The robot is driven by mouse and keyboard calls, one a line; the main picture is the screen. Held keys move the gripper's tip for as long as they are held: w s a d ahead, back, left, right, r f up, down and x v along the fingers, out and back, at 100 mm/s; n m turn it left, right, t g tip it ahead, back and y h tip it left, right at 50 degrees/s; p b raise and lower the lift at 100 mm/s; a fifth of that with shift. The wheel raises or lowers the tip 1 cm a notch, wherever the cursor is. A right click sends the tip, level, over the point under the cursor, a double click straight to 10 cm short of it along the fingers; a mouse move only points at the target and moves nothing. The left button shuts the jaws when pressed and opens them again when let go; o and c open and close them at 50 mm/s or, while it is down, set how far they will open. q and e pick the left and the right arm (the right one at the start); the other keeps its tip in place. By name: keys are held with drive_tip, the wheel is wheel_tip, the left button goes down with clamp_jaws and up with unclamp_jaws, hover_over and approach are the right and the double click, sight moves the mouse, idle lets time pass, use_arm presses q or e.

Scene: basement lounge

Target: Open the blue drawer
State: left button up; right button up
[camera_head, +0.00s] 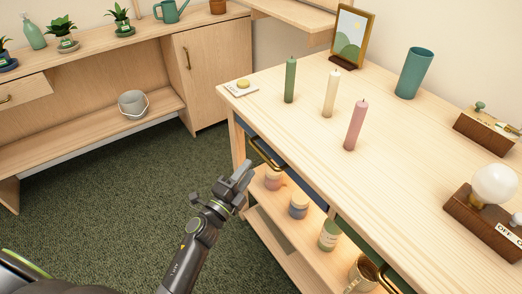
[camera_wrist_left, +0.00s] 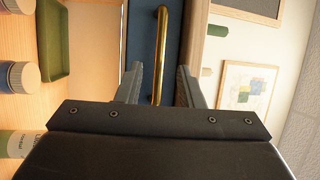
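The blue drawer (camera_head: 300,184) is under the light wood tabletop, and only a strip of its front shows in the head view. Its front also shows in the left wrist view (camera_wrist_left: 140,30), turned sideways. Its brass bar handle (camera_head: 266,154) appears in the left wrist view (camera_wrist_left: 161,45) between the fingers. My left gripper (camera_head: 240,172) is open in front of the drawer, fingers pointing at the handle. In the left wrist view the fingers (camera_wrist_left: 158,85) stand on either side of the handle's lower end, with gaps visible. I cannot tell how deep they reach. My right gripper is out of view.
Jars (camera_head: 298,206) and a mug (camera_head: 362,272) stand on the shelf below. Three candles (camera_head: 331,93), a picture frame (camera_head: 352,38), a teal cup (camera_head: 414,73) and a bulb lamp (camera_head: 494,184) stand on the tabletop (camera_head: 260,102). Green carpet (camera_head: 130,190) lies clear to the left.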

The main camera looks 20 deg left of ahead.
sight(261, 151)
use_arm(q)
drive_tip(key=x, duration=0.8)
clamp_jaws()
